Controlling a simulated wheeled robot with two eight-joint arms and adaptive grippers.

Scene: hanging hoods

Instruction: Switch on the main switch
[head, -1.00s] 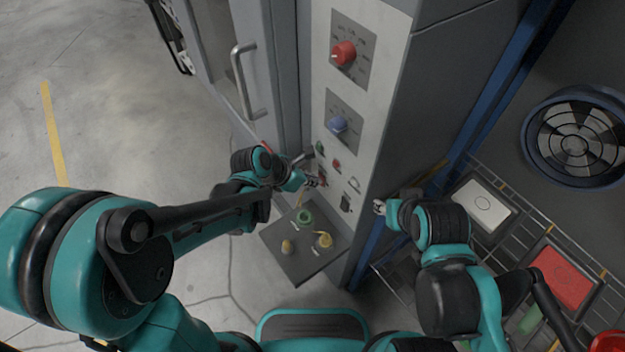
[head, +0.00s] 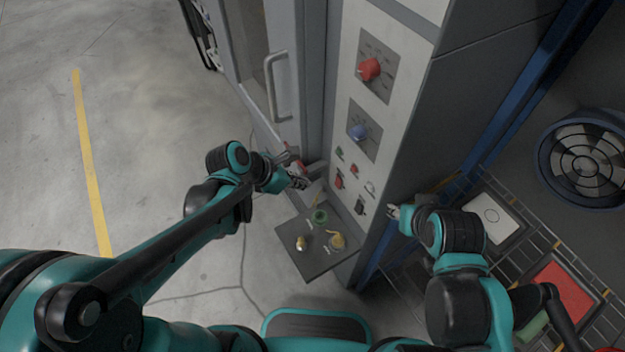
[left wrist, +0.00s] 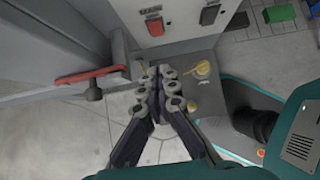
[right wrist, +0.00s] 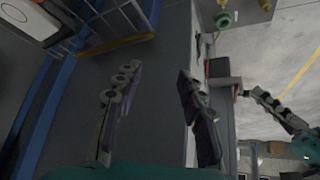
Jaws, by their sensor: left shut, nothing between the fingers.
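The control panel's lower part carries a red rocker switch (head: 339,182), which also shows in the left wrist view (left wrist: 155,26). A black switch or socket (head: 360,207) sits to its right and lower. I cannot tell which way the red rocker is tipped. My left gripper (head: 303,183) is shut and empty, left of the red rocker and apart from it; its fingertips meet in the left wrist view (left wrist: 157,92). My right gripper (head: 393,211) is by the cabinet's right side; its fingers stand apart, empty, in the right wrist view (right wrist: 150,100).
A red knob (head: 369,69), a blue knob (head: 358,132) and small green and red buttons sit higher on the panel. A grey shelf (head: 310,265) with valves juts out below. A red lever handle (left wrist: 92,75) is left of my left gripper. Floor at left is clear.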

